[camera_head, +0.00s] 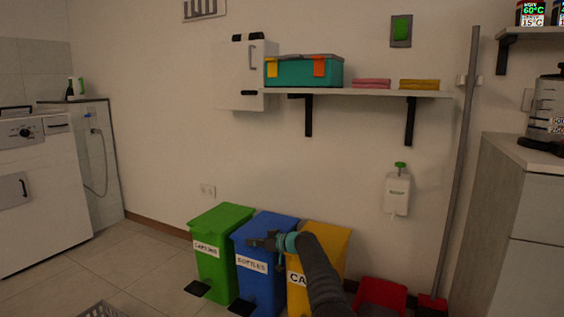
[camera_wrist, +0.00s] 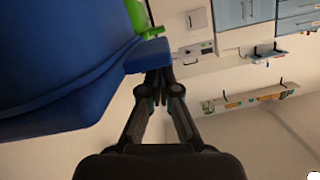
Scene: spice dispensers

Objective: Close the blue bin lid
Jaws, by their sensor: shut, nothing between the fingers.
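The blue bin (camera_head: 258,288), labelled BOTTLES, stands between a green and a yellow bin in the head view. Its blue lid (camera_head: 268,222) lies over the top and looks down or nearly down; I cannot tell whether a small gap is left. My gripper (camera_head: 256,242) is shut and empty, in front of the lid's front edge. In the wrist view the blue bin (camera_wrist: 60,55) fills the upper left, and a blue protruding part (camera_wrist: 148,56) lies right by my fingertips (camera_wrist: 158,84). I cannot tell whether they touch. My arm hides some of the bin's right side.
The green bin (camera_head: 210,262) stands close on the left and the yellow bin (camera_head: 328,246) close on the right, partly behind my arm. A red dustpan (camera_head: 382,293) is at the right. A shelf (camera_head: 375,93) hangs above.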

